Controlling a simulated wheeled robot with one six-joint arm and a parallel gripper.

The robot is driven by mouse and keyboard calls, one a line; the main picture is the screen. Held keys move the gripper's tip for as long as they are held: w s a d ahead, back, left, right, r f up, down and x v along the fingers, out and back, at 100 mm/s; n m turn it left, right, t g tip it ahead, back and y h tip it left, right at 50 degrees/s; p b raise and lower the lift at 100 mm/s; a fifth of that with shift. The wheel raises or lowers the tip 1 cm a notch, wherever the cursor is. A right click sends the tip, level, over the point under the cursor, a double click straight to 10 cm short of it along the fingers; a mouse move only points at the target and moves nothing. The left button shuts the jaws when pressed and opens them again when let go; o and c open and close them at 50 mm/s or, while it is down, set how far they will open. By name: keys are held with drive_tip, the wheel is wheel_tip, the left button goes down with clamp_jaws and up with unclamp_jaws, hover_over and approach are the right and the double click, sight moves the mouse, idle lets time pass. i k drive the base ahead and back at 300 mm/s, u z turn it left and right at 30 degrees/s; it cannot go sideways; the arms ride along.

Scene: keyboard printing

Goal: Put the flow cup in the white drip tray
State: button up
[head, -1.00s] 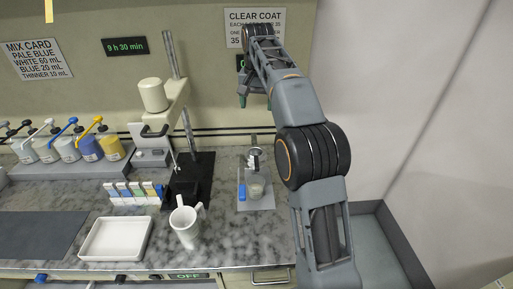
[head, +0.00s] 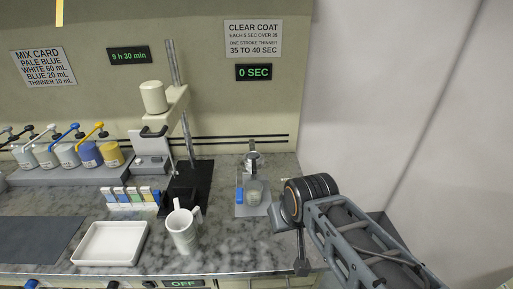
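What looks like the flow cup (head: 253,160) is a small grey metallic cup with an upright dark handle. It is at the back of a grey mat, behind a clear beaker (head: 254,193). The white drip tray (head: 110,243) is a shallow rectangle at the front left of the counter, and it is empty. My arm reaches in from the lower right. What seems to be my gripper (head: 301,262) hangs at the counter's front right, apart from the cup and tray. Its fingers are edge-on and partly hidden, so its opening does not show.
A white jug (head: 183,228) stands between the tray and the grey mat. A mixer stand (head: 177,110), colour strips (head: 132,197) and several paint cans (head: 88,153) are behind. The display (head: 254,72) reads 0 SEC. Bare counter lies right of the jug.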

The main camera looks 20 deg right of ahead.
sight(125, 237)
drive_tip(key=k, duration=0.85)
drive_tip(key=u, duration=1.85)
drive_tip(key=i, duration=1.3)
drive_tip(key=z, duration=2.45)
drive_tip(key=i, duration=0.5)
